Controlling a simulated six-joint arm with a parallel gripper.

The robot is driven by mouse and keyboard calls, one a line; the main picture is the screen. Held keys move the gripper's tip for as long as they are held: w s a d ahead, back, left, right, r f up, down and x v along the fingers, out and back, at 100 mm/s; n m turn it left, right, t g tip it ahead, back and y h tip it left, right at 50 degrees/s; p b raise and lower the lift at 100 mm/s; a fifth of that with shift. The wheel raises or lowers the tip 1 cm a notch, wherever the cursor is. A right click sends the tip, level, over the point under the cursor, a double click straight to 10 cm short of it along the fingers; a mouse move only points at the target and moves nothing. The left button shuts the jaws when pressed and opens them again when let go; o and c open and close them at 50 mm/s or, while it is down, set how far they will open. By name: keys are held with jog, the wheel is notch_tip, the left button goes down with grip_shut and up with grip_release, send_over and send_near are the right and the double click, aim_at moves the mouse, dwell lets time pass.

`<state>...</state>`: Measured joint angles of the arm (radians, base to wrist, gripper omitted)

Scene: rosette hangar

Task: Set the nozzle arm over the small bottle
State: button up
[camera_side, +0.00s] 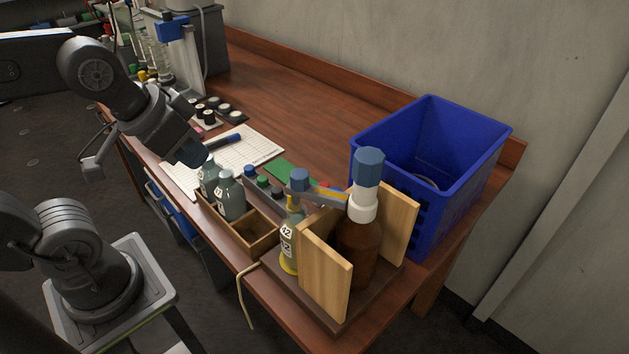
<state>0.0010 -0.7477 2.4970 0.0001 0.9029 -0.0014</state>
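A brown bottle (359,246) with a white collar (363,205) and blue cap (369,167) stands between two wooden boards. The nozzle arm (324,196) reaches left from near the white collar. Its blue end block (299,180) appears above the small bottle's neck; exact alignment cannot be told. My gripper (190,153) is away to the left, by the grey-green bottles. Its fingers are not clear enough to show their opening.
A wooden tray (262,246) holds two grey-green bottles (230,196) and has an empty compartment. A blue crate (470,178) stands behind the brown bottle at right. Small capped vials, a white sheet (243,150) and lab gear lie further back. The table's rear middle is clear.

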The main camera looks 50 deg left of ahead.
aim_at(300, 174)
jog(key=o, duration=0.6)
jog(key=w+d+r+g, duration=0.2)
jog(key=w+d+r, duration=0.2)
jog(key=w+r, duration=0.1)
jog(key=shift+r, duration=0.65)
jog(key=o, duration=0.3)
jog(key=w+d+r+g, duration=0.1)
jog(key=d, duration=0.1)
jog(key=w+d+r+g, duration=0.1)
jog(key=w+d+r, duration=0.1)
jog(key=d, duration=0.1)
jog(key=w+d+r+g, duration=0.1)
jog(key=w+d, duration=0.1)
jog(key=d, duration=0.1)
jog(key=shift+w+r+g, duration=0.2)
jog(key=shift+r+g, duration=0.05)
jog(key=shift+g, duration=0.05)
notch_tip(300, 174, down, 14)
jog(key=shift+a+r, duration=0.1)
jog(key=shift+r, duration=0.05)
grip_shut()
